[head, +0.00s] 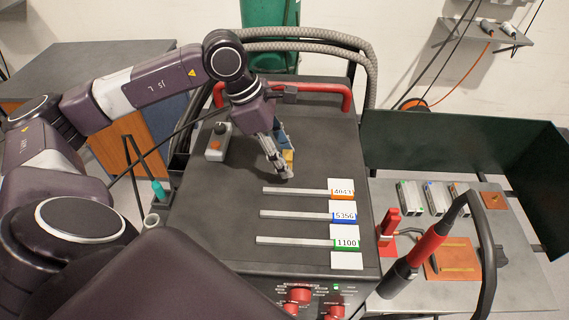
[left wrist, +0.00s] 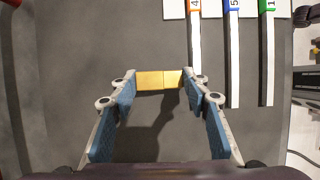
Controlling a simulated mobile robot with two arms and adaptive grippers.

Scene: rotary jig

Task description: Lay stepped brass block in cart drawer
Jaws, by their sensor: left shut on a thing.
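The stepped brass block (head: 289,157) is a small yellow piece between the fingers of my left gripper (head: 284,163), over the dark top of the cart (head: 220,215). In the left wrist view the block (left wrist: 158,79) spans the gap between the two blue-padded fingertips, and my left gripper (left wrist: 158,86) is shut on it. I cannot tell whether the block touches the cart top or hangs just above it. I cannot make out an open drawer in either view. My right gripper is not in view.
Three grey bars with tags lie right of the gripper, including the orange-tagged one (head: 295,191). A grey control box (head: 217,141) sits to the left. A red rail (head: 320,87) edges the back. The cart top's left front is clear.

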